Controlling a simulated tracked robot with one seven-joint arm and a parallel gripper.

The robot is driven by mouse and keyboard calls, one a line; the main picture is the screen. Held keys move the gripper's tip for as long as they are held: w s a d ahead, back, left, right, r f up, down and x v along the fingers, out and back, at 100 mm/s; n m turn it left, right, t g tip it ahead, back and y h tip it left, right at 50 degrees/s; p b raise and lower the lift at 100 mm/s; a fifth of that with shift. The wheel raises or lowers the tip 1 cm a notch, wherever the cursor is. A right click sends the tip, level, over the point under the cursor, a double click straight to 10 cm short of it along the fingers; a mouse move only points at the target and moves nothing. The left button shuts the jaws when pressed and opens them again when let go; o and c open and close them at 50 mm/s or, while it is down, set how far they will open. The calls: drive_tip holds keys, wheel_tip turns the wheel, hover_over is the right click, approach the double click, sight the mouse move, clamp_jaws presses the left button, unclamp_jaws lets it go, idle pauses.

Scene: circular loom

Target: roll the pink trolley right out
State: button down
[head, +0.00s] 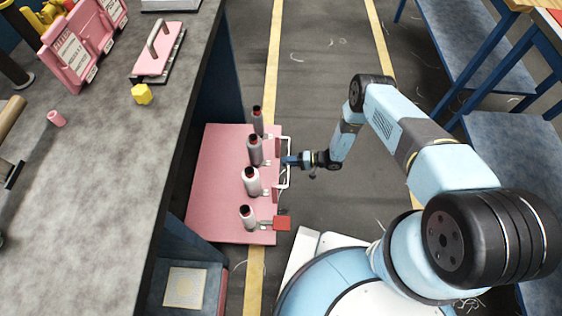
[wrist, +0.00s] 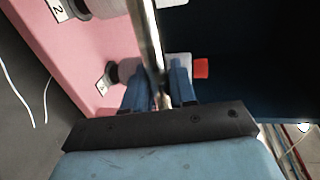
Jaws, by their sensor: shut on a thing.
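The pink trolley (head: 222,183) is a low flat platform, partly under the grey workbench at the left in the head view. My gripper (head: 289,161) is shut on this handle. In the wrist view the blue fingers of my gripper (wrist: 160,88) sit either side of the metal bar (wrist: 146,38), with the pink trolley surface (wrist: 70,45) behind. The trolley's far left part is hidden under the bench.
Open floor (head: 325,60) lies right of the trolley. A blue-legged table (head: 510,150) stands far right.

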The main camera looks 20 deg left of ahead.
drive_tip(key=shift+w+d+f, duration=0.1)
drive_tip(key=shift+d+f, duration=0.1)
drive_tip(key=shift+d, duration=0.35)
drive_tip(key=c, duration=1.1)
unclamp_jaws()
drive_tip(key=shift+o, duration=0.2)
drive_tip(key=shift+a+r, duration=0.1)
drive_tip(key=v, duration=1.4)
drive_tip(key=shift+a, duration=0.1)
